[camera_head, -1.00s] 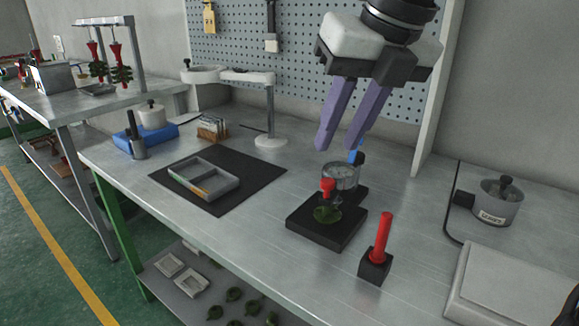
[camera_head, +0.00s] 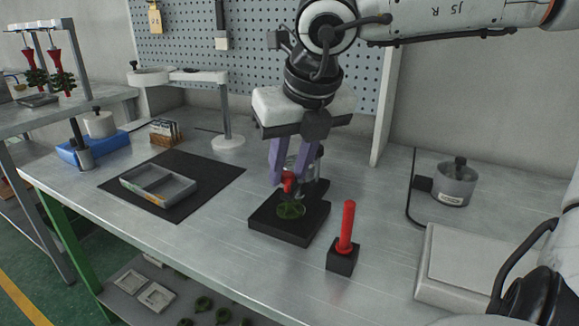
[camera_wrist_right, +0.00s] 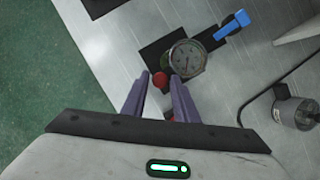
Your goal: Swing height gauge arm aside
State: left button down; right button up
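The height gauge has a flat black base (camera_head: 283,232) on the table, with a round dial (camera_wrist_right: 187,57), a red knob (camera_head: 289,182) and a green piece (camera_head: 290,210) under the knob. A blue handle (camera_wrist_right: 231,25) shows beyond the dial in the right wrist view. My right gripper (camera_head: 288,180) points down over the gauge. Its two purple fingers are apart, with the red knob between or just beyond their tips; I cannot tell whether they touch it. The fingers partly hide the dial in the head view. My left gripper is not in view.
A red rod in a black block (camera_head: 342,262) stands close on the right. A grey tray (camera_head: 160,186) lies on a dark mat (camera_head: 222,172) to the left. A white stand (camera_head: 227,140) is behind. A pale box (camera_head: 465,270) and a metal pot (camera_head: 455,185) are farther right.

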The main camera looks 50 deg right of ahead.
jog(key=shift+c, duration=0.3)
grip_shut()
jog(key=shift+s, duration=0.15)
